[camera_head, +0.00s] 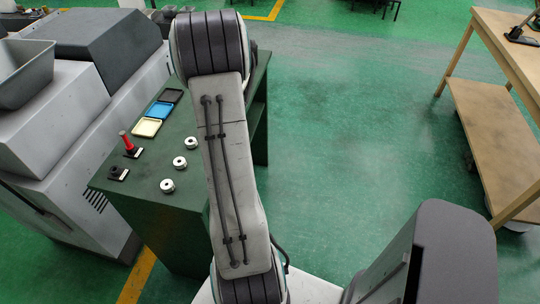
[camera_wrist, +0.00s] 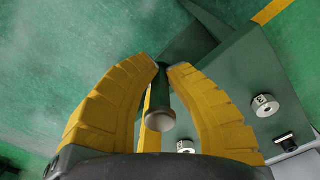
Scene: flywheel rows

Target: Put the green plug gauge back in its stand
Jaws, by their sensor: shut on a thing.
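The green plug gauge (camera_wrist: 160,98) is between the yellow fingers of my gripper (camera_wrist: 161,69) in the wrist view. Its round grey end (camera_wrist: 160,121) points toward the camera. My gripper is shut on it, above or beside the bench; the exact height is unclear. In the head view my arm hides the gripper and the gauge. A small black stand (camera_head: 118,173) with a white label sits near the bench's left front edge, with no gauge visible in it. A black stand with a white label also shows in the wrist view (camera_wrist: 286,142).
A red plug gauge (camera_head: 126,140) stands upright on the dark green bench (camera_head: 140,190). Several white flywheels, such as one nearby (camera_head: 180,162), lie right of it. A grey machine (camera_head: 70,130) borders the left.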

